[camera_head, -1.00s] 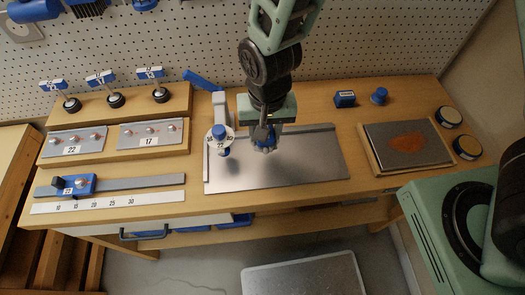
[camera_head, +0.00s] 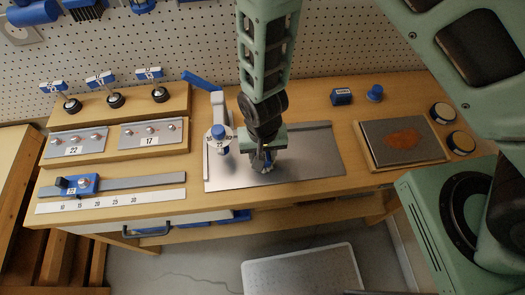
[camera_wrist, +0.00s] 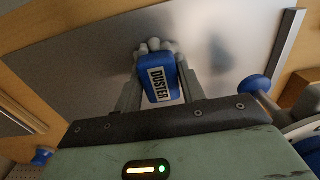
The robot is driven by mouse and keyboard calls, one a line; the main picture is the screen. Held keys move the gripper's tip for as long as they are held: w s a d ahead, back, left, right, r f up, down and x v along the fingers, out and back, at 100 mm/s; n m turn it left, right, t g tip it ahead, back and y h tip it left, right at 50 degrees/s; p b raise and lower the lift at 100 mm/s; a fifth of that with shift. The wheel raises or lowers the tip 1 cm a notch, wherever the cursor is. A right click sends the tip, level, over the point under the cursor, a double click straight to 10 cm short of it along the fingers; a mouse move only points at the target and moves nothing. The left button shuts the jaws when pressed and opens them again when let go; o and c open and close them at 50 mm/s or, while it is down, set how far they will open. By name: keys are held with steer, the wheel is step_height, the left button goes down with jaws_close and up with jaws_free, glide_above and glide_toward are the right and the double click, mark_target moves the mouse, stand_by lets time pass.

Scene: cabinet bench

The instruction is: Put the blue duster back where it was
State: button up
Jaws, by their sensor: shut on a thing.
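The blue duster (camera_wrist: 158,83), with a white label reading DUSTER and pale grey bristles at its end, is between the fingers of my gripper (camera_wrist: 162,75) in the wrist view. My gripper is shut on it. In the head view my gripper (camera_head: 265,168) points down over the grey metal plate (camera_head: 309,165) on the bench, and the duster is mostly hidden by the fingers. I cannot tell whether the bristles touch the plate.
A white post with a blue knob (camera_head: 218,132) stands close left of my gripper. A blue block (camera_head: 341,97) and a blue knob (camera_head: 375,92) stand at the back. A board with a brown patch (camera_head: 403,141) lies right. Slider rail (camera_head: 140,182) lies left.

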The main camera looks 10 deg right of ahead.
steer(key=o, duration=0.9)
steer(key=shift+f, duration=0.1)
step_height(320, 180, up, 11)
steer(key=b, duration=0.2)
steer(key=s+d+r+n, duration=0.2)
steer(key=s+r, duration=0.1)
steer(key=r, duration=0.2)
steer(key=s+d+r+n, duration=0.3)
steer(key=s+r, duration=0.1)
steer(key=r, duration=0.1)
steer(key=s+d+r+n, duration=0.3)
steer(key=s+r, duration=0.1)
steer(key=r, duration=0.1)
steer(key=shift+s+r+y, duration=0.15)
steer(key=shift+r+y, duration=0.05)
steer(key=shift+y, duration=0.1)
step_height(320, 180, down, 3)
steer(key=b, duration=0.3)
steer(key=shift+f+b, duration=0.1)
steer(key=shift+b, duration=0.2)
